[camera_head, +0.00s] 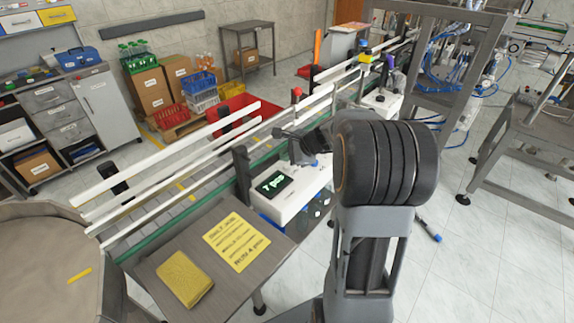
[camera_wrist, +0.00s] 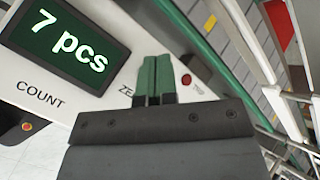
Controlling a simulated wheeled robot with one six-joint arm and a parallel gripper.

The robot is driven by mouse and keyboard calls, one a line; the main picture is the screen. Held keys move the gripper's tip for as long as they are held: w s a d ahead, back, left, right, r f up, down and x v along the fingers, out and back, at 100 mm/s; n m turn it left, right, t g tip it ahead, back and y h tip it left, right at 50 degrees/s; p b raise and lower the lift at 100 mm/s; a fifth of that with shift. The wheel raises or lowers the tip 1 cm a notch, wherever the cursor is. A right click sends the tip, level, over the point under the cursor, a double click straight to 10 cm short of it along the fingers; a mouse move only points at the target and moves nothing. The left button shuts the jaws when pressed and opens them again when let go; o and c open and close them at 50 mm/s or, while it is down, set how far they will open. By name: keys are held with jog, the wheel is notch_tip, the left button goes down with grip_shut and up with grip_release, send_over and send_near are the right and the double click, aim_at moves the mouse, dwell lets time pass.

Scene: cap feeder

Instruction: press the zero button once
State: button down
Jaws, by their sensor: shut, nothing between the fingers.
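The white counter box (camera_head: 290,207) stands beside the conveyor in the head view. Its dark display (camera_head: 273,184) also shows in the wrist view (camera_wrist: 65,42) and reads "7 pcs". In the wrist view the word "COUNT" is printed below the display, and a label starting "ZE" is partly covered by my gripper. My gripper (camera_wrist: 155,80) is shut and empty, its green fingertips together over the panel beside that label. A small red round spot (camera_wrist: 187,79) shows just right of the fingertips; I cannot tell whether it is the zero button or a lamp. Contact with the panel is not clear.
The conveyor's white guide rails (camera_head: 170,155) run behind the counter box. A steel table (camera_head: 215,255) with a yellow note (camera_head: 236,241) and a yellow sponge-like block (camera_head: 185,277) is at front left. A metal frame (camera_head: 440,80) stands at back right.

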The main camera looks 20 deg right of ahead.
aim_at(287, 166)
jog(key=shift+f, duration=0.2)
dwell(0.5)
jog(key=shift+f+b, duration=0.25)
jog(key=shift+b, duration=0.2)
jog(key=shift+f+b, duration=0.35)
jog(key=shift+f, duration=0.05)
dwell(0.4)
dwell(0.5)
jog(key=shift+r+p, duration=0.7)
jog(key=shift+r, duration=0.15)
jog(key=shift+r+p, duration=2.05)
jog(key=shift+r, duration=0.5)
